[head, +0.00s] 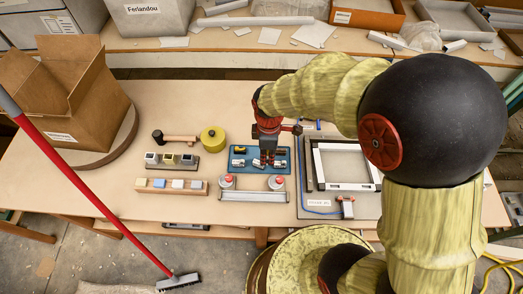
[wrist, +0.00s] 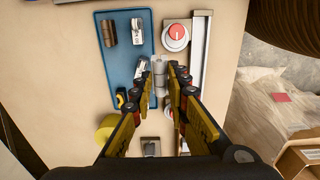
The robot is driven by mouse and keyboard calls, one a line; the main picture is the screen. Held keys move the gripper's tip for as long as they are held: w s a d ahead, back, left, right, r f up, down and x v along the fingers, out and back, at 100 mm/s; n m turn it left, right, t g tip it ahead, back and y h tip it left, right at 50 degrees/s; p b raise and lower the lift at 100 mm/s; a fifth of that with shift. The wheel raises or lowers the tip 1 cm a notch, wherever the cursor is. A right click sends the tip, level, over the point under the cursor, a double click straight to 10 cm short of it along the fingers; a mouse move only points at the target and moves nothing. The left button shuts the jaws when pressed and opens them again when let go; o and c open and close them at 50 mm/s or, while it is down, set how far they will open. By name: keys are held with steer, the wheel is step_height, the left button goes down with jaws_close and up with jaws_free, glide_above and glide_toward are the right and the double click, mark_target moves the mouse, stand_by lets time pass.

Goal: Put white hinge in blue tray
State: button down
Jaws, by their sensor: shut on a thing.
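The blue tray (head: 285,170) lies flat on the table in the head view and also shows in the wrist view (wrist: 125,70). Several small hinge-like pieces lie in it, among them a brown-black piece (wrist: 108,34), a silver-white piece (wrist: 137,30) and a yellow-black piece (wrist: 120,97). My gripper (head: 265,160) is over the tray in the head view. In the wrist view my gripper (wrist: 161,75) is shut on a whitish hinge (wrist: 159,66), seen beside the tray's right edge. Its height above the tray is unclear, and the fingers hide part of it.
A small rack (head: 172,168) with pieces and a wooden block with coloured buttons (head: 155,190) stand left of the tray. A bar with two red buttons (head: 252,196) lies in front. A yellow round item (head: 213,138) is left, and a framed panel (head: 345,165) is right.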

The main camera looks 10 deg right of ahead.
steer(key=w+f+b, duration=0.1)
steer(key=w+f, duration=0.1)
steer(key=w, duration=0.1)
steer(key=w+f+b, duration=0.1)
steer(key=w+f, duration=0.2)
steer(key=w+a+f, duration=0.1)
steer(key=w+f, duration=0.1)
steer(key=w, duration=0.2)
steer(key=shift+f+b, duration=0.35)
steer(key=shift+b, duration=0.05)
steer(key=shift+w+f+b, duration=0.2)
steer(key=shift+f+b, duration=0.25)
steer(key=shift+f, duration=0.55)
steer(key=shift+w+f+b, duration=0.2)
steer(key=shift+f+b, duration=0.2)
steer(key=shift+f, duration=0.55)
steer(key=shift+f, duration=0.2)
steer(key=c, duration=1.7)
jaws_free()
steer(key=shift+c, duration=0.2)
steer(key=shift+r, duration=0.15)
